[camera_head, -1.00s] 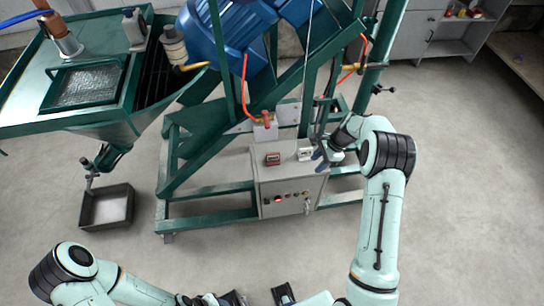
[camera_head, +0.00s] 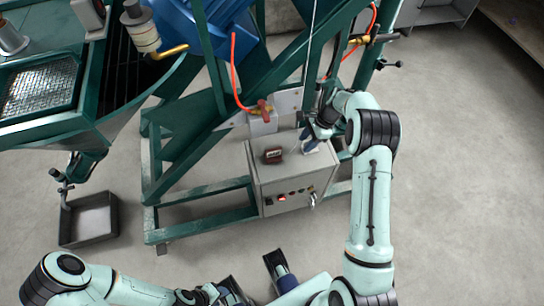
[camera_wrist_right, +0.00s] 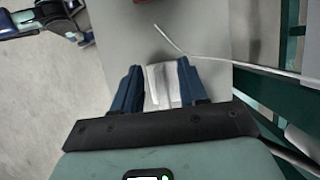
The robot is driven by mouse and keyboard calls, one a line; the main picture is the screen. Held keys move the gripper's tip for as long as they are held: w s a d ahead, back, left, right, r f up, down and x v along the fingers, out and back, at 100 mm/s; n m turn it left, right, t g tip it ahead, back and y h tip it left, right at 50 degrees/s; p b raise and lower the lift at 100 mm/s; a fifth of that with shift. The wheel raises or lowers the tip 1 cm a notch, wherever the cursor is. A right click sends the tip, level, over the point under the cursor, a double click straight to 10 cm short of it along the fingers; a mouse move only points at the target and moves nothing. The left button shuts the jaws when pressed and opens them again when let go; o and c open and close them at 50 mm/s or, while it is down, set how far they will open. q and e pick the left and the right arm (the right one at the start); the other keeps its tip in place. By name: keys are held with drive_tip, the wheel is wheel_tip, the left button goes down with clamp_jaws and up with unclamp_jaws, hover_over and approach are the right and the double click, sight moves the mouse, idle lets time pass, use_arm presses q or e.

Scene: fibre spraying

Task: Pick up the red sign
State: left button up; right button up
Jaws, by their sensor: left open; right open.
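The small red sign (camera_head: 273,156) stands on top of the grey control box (camera_head: 262,180), toward its left side. A sliver of red shows at the top edge of the right wrist view (camera_wrist_right: 86,40). My right gripper (camera_head: 308,138) is open over the right side of the box top, right of the red sign and apart from it. A white sign (camera_wrist_right: 163,85) is between its blue fingers in the wrist view; whether they touch it is unclear. My left gripper (camera_head: 256,280) is open and empty in front of the box, low in the head view.
A green steel frame (camera_head: 205,195) surrounds the box at the back and left. A red hose (camera_head: 236,75) and a thin white cable (camera_wrist_right: 225,62) run near the box. A dark tray (camera_head: 88,222) lies on the floor at left. The floor in front is clear.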

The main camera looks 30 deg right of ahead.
sight(276, 148)
drive_tip(key=shift+f, duration=0.55)
drive_tip(key=a, duration=0.2)
drive_tip(key=w+a, duration=0.1)
drive_tip(key=a, duration=0.4)
drive_tip(key=shift+w+a+r, duration=0.1)
drive_tip(key=shift+w+a, duration=0.15)
drive_tip(key=shift+w, duration=0.1)
drive_tip(key=a, duration=0.3)
drive_tip(key=w+a+f, duration=0.1)
drive_tip(key=shift+w+a+f, duration=0.1)
drive_tip(key=shift+a, duration=0.2)
clamp_jaws()
